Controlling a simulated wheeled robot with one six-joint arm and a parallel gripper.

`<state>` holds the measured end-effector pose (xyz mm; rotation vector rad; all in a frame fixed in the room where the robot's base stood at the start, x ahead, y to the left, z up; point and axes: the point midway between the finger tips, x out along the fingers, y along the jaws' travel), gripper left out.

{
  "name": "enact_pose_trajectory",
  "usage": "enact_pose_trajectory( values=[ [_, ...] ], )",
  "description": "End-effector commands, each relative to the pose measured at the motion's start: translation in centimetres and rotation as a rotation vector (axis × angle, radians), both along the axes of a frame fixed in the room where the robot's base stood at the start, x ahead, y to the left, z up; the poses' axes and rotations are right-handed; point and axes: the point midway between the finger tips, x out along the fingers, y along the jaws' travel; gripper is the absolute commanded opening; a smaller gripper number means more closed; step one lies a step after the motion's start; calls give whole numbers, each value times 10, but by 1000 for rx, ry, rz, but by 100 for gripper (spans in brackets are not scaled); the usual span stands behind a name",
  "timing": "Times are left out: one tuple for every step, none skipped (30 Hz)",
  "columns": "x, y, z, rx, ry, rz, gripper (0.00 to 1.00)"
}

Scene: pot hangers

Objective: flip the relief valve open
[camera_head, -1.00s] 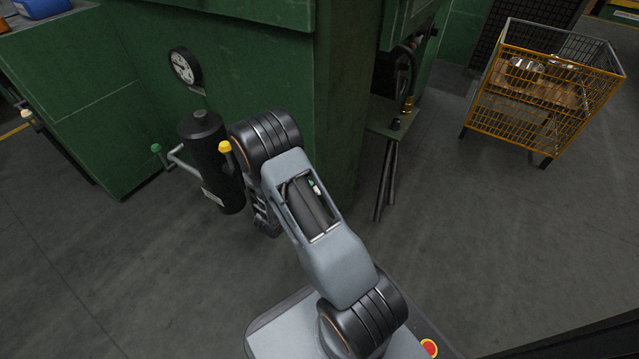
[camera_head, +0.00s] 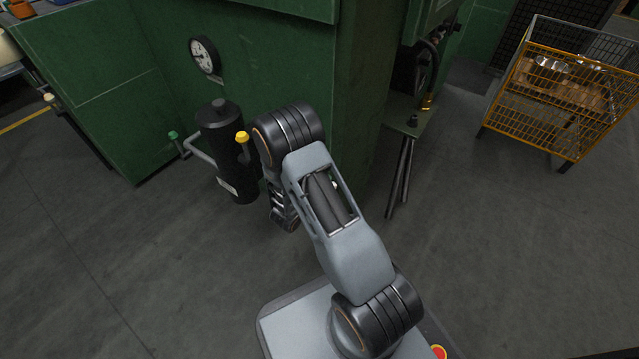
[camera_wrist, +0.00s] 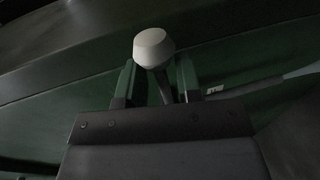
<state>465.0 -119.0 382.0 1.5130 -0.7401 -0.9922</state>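In the wrist view a lever with a pale round knob (camera_wrist: 152,46) stands in front of my gripper (camera_wrist: 156,82). The two fingers are apart, one on each side of the lever's stem, with gaps showing; no grip on it is visible. In the head view my arm hides the gripper. A black cylinder (camera_head: 221,150) stands by the green machine, with a green-knobbed lever (camera_head: 173,136) on its left and a yellow-knobbed lever (camera_head: 242,137) at its right. No label shows which lever is the relief valve.
A round gauge (camera_head: 204,56) is on the green machine wall (camera_head: 270,65). A small green shelf (camera_head: 405,117) on dark legs juts out right of my arm. A yellow wire cage (camera_head: 555,95) with metal pots stands at the right. The floor between is clear.

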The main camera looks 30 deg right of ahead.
Motion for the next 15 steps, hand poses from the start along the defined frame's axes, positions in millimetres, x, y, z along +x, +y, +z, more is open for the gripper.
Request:
enact_pose_trajectory(
  values=[
    [-6,-3,-3,0,14,-15,34],
    [-6,-3,-3,0,14,-14,37],
    [-5,-2,-3,0,14,-11,41],
    [-5,-1,-3,0,13,-9,44],
    [-4,0,-3,0,13,-6,47],
    [-4,2,-3,1,12,-2,51],
    [-3,3,-3,1,12,0,54],
    [-3,4,-2,1,11,2,55],
    [-2,4,-2,1,11,5,55],
    [-2,5,-2,1,11,6,55],
    [-2,5,-2,1,11,7,55],
    [-1,6,-2,1,10,9,55],
    [-1,6,-2,1,10,9,55],
    [-1,6,-2,1,10,10,55],
    [-1,7,-1,1,10,11,55]
  ],
)
